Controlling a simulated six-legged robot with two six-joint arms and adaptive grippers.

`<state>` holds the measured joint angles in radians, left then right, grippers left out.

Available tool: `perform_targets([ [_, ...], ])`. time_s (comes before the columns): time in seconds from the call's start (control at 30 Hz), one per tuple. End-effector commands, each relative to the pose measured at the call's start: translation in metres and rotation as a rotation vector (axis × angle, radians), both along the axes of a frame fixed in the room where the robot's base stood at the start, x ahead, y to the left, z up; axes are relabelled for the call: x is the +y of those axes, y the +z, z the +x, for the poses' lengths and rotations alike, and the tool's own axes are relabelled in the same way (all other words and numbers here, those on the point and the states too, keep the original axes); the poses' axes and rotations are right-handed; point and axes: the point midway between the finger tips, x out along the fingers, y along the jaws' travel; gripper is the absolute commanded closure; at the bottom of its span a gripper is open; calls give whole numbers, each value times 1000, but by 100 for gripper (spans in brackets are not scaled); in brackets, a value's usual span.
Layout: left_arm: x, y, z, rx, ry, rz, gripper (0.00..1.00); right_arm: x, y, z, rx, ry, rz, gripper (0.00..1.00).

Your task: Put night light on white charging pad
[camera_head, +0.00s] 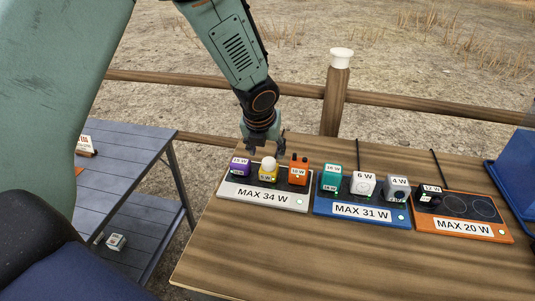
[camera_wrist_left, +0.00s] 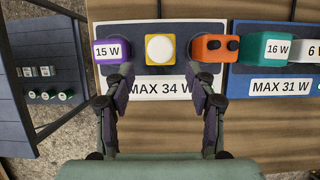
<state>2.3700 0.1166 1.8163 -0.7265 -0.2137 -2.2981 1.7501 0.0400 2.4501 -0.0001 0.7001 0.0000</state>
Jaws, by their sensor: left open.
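A yellow block with a white dome (camera_head: 268,168), which looks like the night light, sits on the white charging pad (camera_head: 302,203) marked MAX 34 W. It stands between a purple 15 W block (camera_head: 239,167) and an orange 10 W block (camera_head: 299,172). My left gripper (camera_head: 263,150) is open and empty, above the pad near the domed block. In the left wrist view, its fingers (camera_wrist_left: 160,80) are spread, with the domed block (camera_wrist_left: 160,48) just beyond the gap between them. My right gripper is not in view.
A blue pad (camera_head: 345,211) marked MAX 31 W holds teal, white and grey blocks. An orange pad (camera_head: 490,230) marked MAX 20 W holds a black block (camera_head: 428,195) and has bare space. A blue bin (camera_head: 518,165) stands at the right. The table's front is clear.

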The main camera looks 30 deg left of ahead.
Motion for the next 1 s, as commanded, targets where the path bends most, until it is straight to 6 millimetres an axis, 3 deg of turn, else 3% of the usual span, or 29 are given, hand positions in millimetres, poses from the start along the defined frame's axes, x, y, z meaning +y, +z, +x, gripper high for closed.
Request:
perform_targets([
  [0.2,-2,19,-8,1,0,1,44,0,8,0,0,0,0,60],
  [0.77,-2,20,-8,1,0,0,44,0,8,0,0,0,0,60],
  [0.87,-2,29,-8,1,0,0,44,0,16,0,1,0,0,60],
  [1.0,-2,57,-8,0,0,0,44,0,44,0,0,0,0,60],
])
